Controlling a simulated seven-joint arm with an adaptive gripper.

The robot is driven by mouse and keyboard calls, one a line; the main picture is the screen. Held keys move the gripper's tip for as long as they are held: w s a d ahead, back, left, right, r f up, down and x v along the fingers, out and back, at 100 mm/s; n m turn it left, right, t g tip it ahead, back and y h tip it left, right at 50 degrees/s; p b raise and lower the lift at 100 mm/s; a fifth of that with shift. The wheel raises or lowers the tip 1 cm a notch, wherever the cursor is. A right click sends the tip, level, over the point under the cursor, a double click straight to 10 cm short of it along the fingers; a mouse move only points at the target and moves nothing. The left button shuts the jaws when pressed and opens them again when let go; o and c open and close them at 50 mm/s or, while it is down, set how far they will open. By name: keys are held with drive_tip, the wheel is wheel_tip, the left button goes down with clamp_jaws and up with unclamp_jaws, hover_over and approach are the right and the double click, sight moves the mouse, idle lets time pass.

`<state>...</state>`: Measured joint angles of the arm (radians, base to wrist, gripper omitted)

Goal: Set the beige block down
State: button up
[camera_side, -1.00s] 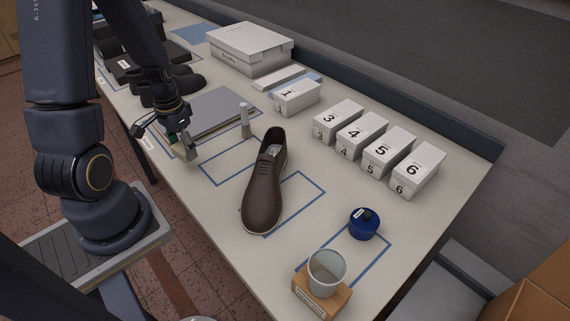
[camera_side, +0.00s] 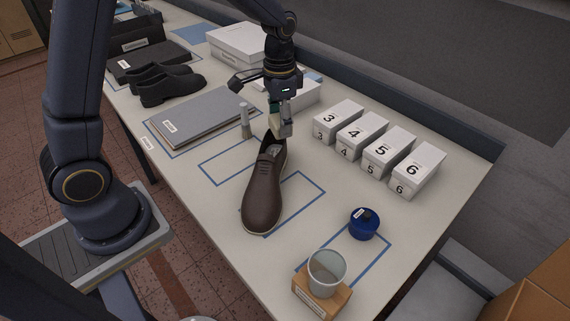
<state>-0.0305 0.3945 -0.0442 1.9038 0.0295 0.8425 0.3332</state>
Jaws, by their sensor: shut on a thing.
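My gripper (camera_side: 282,128) is above the heel end of the brown shoe, toward the back of the table. It is shut on a small beige block (camera_side: 275,121), which is partly hidden by the fingers. The block appears held above or at the shoe's opening; I cannot tell whether it touches the shoe. The brown shoe (camera_side: 263,195) stands on the white table (camera_side: 200,215) with its toe toward the front, partly across blue outlines.
White numbered boxes (camera_side: 388,155) stand to the right. A grey-white bottle (camera_side: 245,122) stands close left of my gripper, beside a grey folder (camera_side: 200,112). The blue outline (camera_side: 222,177) left of the shoe is clear.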

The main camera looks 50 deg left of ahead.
drive_tip(key=d+f+m, duration=0.1)
drive_tip(key=d+m, duration=0.4)
drive_tip(key=d, duration=1.2)
hover_over(373, 196)
drive_tip(key=f, duration=0.8)
drive_tip(key=shift+s+a+f, duration=0.15)
drive_tip(key=shift+s+f, duration=0.25)
drive_tip(key=shift+w+f, duration=0.35)
drive_tip(key=shift+f, duration=1.6)
